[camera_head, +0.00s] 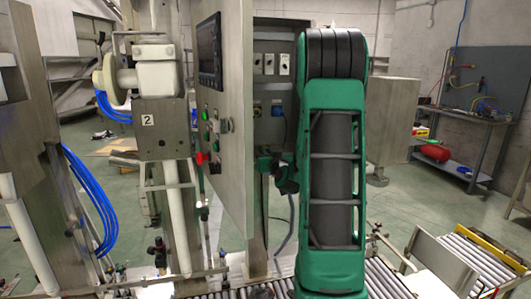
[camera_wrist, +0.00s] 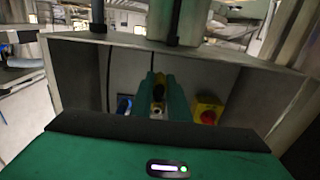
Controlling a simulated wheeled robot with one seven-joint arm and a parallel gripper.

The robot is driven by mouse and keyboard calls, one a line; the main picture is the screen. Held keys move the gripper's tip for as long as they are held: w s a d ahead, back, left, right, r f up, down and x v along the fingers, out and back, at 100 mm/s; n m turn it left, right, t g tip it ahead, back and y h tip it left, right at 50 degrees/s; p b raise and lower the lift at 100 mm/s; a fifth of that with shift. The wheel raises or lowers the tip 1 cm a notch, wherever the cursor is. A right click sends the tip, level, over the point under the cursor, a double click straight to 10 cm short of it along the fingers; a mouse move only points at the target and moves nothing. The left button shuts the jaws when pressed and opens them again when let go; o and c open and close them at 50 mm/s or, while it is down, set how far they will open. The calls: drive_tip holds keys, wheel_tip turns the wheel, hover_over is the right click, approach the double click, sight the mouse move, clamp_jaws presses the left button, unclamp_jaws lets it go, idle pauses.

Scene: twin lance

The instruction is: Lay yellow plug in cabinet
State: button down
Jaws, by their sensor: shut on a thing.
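The open cabinet (camera_head: 272,38) stands in the middle of the head view, its door swung out to the left. In the wrist view its frame (camera_wrist: 110,41) spans the picture and its grey inside lies beyond my gripper. My gripper (camera_wrist: 161,80) is shut on a small yellowish piece with a dark tip, which I take as the yellow plug (camera_wrist: 158,92). In the head view my green gripper (camera_head: 270,166) is at the cabinet's lower front, left of my arm. The plug cannot be made out there, and my arm hides the cabinet's right part.
A yellow box with a red button (camera_wrist: 208,110) is right of my gripper inside the cabinet. A blue socket (camera_wrist: 124,104) is to its left. The door (camera_head: 235,130) stands close on the left. Roller conveyors (camera_head: 385,280) run below. A workbench (camera_head: 470,150) stands far right.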

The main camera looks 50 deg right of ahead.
drive_tip(key=shift+w+d+f, duration=0.55)
drive_tip(key=shift+w, duration=0.35)
drive_tip(key=shift+w+d+f, duration=0.5)
drive_tip(key=shift+w+d, duration=0.1)
drive_tip(key=shift+w, duration=0.35)
drive_tip(key=shift+w+d+f, duration=0.55)
drive_tip(key=shift+w, duration=0.35)
drive_tip(key=c, duration=1.6)
unclamp_jaws()
drive_tip(key=shift+s+a, duration=0.1)
drive_tip(key=v, duration=1)
drive_tip(key=shift+a, duration=0.25)
drive_tip(key=shift+s, duration=0.15)
